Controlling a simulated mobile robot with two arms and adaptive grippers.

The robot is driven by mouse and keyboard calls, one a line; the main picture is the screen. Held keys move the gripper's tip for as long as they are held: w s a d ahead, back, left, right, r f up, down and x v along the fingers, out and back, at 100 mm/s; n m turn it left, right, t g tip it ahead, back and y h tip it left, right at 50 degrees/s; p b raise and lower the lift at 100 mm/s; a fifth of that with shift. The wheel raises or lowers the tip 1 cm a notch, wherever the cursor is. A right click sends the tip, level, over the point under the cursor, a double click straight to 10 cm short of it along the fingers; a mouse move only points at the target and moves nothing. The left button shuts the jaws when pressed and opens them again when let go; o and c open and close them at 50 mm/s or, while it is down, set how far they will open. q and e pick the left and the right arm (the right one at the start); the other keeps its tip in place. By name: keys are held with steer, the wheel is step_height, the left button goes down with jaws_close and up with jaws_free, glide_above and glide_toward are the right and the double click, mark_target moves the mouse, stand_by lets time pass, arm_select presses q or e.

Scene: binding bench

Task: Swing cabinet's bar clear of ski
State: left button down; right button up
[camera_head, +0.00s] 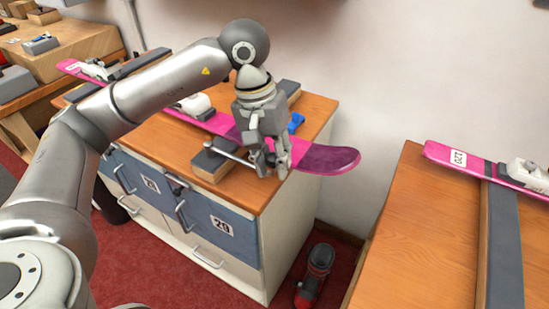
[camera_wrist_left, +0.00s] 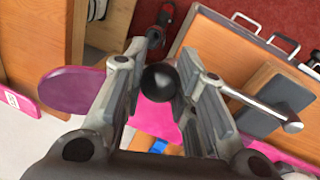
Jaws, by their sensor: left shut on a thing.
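The pink ski (camera_head: 328,160) lies across the cabinet (camera_head: 245,192), its purple tip past the right edge; the tip also shows in the left wrist view (camera_wrist_left: 75,90). The metal bar (camera_head: 234,157) runs from a pivot by the grey-topped front block toward my left gripper (camera_head: 271,168). In the left wrist view the bar (camera_wrist_left: 250,103) passes behind a finger, and its round black knob (camera_wrist_left: 158,82) sits between the fingers. My left gripper is shut on the bar's knob, near the ski's front edge. My fingers hide part of the bar and ski.
A grey-topped wooden block (camera_head: 212,164) stands at the cabinet's front edge. A blue piece (camera_head: 297,121) is behind the gripper.

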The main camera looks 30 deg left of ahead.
arm_select(q)
steer(key=c, duration=1.1)
jaws_free()
steer(key=shift+s, duration=0.15)
steer(key=r, duration=0.4)
steer(key=a+r, duration=0.1)
steer(key=r, duration=0.3)
steer(key=a+r, duration=0.1)
steer(key=r, duration=0.3)
steer(key=shift+s+a, duration=0.1)
steer(key=shift+a, duration=0.1)
steer(key=shift+f, duration=0.1)
